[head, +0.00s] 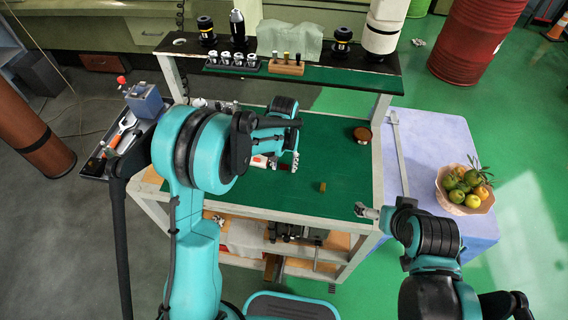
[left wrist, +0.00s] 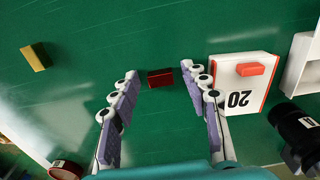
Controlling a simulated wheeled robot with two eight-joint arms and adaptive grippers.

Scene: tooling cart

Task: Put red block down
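The red block (left wrist: 160,78) lies on the green cart top, between the fingertips of my left gripper in the left wrist view. My left gripper (left wrist: 160,85) is open, with a gap on both sides of the block. I cannot tell whether the fingertips are level with it or above it. In the head view my left gripper (head: 290,163) is over the middle of the cart, and I cannot make out the red block there. My right gripper (head: 366,212) is by the cart's front right corner, too small to judge its opening.
A yellow block (left wrist: 35,57) lies apart on the cart top. A white box marked 20 (left wrist: 238,97), with a red piece (left wrist: 250,69) on it, is close beside the left gripper. A round brown object (head: 362,135) stands at the right. A raised shelf (head: 340,76) spans the back.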

